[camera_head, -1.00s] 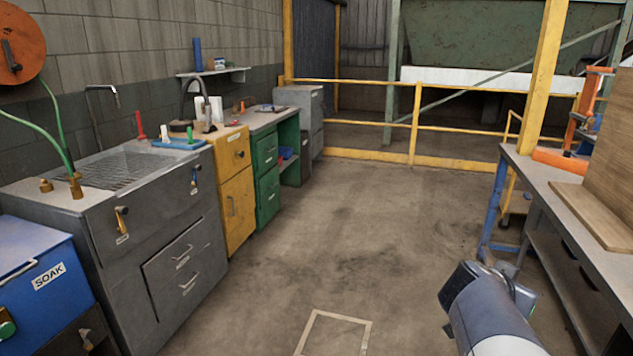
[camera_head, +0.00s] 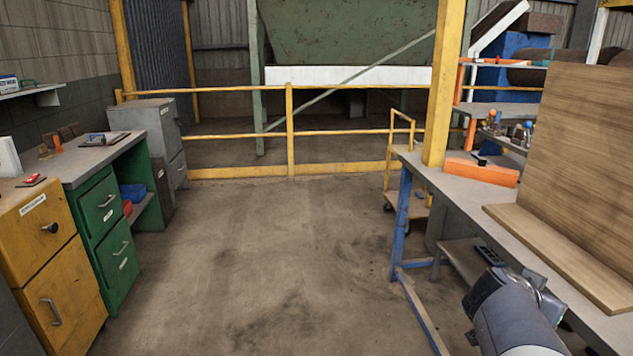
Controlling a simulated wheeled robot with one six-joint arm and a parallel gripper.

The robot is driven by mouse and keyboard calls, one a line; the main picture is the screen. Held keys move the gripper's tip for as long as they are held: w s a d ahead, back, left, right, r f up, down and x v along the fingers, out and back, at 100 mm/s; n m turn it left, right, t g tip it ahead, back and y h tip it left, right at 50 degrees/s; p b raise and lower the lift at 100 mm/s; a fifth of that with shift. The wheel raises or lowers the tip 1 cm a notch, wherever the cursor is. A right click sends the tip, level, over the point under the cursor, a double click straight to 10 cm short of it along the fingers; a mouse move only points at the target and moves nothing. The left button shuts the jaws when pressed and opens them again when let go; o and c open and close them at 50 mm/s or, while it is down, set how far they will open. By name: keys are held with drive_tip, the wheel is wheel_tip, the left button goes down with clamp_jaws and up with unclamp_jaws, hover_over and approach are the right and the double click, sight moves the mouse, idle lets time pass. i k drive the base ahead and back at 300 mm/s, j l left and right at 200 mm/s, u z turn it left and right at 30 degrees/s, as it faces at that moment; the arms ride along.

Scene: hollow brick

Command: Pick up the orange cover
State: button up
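An orange block-like piece (camera_head: 481,171), which looks like the orange cover, lies on the grey workbench (camera_head: 446,182) at the right, near its far end and close to the yellow post. A small dark item sits at its top left edge. Part of my arm (camera_head: 505,318) shows at the lower right, in front of the bench and well short of the orange piece. I cannot make out my gripper's fingers.
A tall wooden board (camera_head: 585,170) stands on the bench beside the orange piece, with a flat wooden base. Yellow (camera_head: 52,270) and green drawer cabinets (camera_head: 110,235) line the left. The concrete floor (camera_head: 250,260) between is clear. Yellow railing (camera_head: 290,130) crosses the back.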

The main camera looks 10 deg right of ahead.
sight(480, 171)
drive_tip(key=i, duration=1.65)
drive_tip(key=i+z, duration=0.3)
drive_tip(key=i, duration=0.25)
drive_tip(key=i+z, duration=0.3)
drive_tip(key=i, duration=0.2)
drive_tip(key=i+j+z, duration=0.3)
drive_tip(key=i, duration=0.2)
drive_tip(key=i+l+z, duration=0.2)
drive_tip(key=i+z, duration=0.2)
drive_tip(key=i, duration=0.25)
